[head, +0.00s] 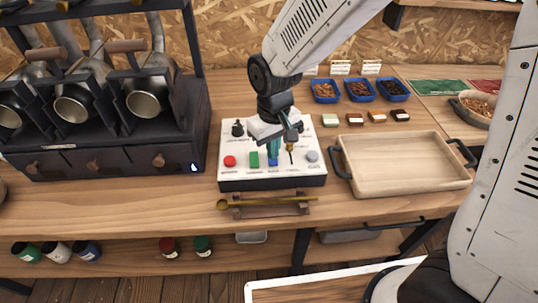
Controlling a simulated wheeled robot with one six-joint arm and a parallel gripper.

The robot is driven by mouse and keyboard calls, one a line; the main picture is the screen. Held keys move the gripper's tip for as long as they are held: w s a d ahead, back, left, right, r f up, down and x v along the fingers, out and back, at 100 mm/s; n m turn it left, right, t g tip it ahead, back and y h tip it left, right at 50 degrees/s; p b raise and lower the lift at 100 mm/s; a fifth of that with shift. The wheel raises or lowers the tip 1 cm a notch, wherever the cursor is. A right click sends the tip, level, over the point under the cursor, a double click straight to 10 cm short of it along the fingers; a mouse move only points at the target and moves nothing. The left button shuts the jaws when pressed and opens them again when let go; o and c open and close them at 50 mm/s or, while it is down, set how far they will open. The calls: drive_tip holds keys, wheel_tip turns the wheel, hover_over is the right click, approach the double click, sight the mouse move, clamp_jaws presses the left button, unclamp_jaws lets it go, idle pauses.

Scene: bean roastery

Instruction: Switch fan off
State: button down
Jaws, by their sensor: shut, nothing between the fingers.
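The control panel (235,176) is a white-topped box with a dark front, on the wooden bench. Its near row holds a red button (230,161), a green switch (254,160), a blue switch (273,160), a small upright toggle lever (291,156) and a grey round button (312,156). A black knob (238,128) stands at its back left. The labels are too small to read, so I cannot tell which control is the fan's. My gripper (277,144) is shut and empty, pointing down over the panel's middle. It hides part of the back row; contact is unclear.
A dark sample roaster (110,165) stands close on the left. A wooden tray (400,183) with black handles lies to the right. A brass scoop (265,202) rests on a stand in front. Blue bean bowls (325,100) and small sample blocks (330,120) are behind right.

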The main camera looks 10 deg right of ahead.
sight(273, 161)
drive_tip(key=shift+f, duration=0.9)
idle(0.6)
drive_tip(key=shift+r, duration=3.5)
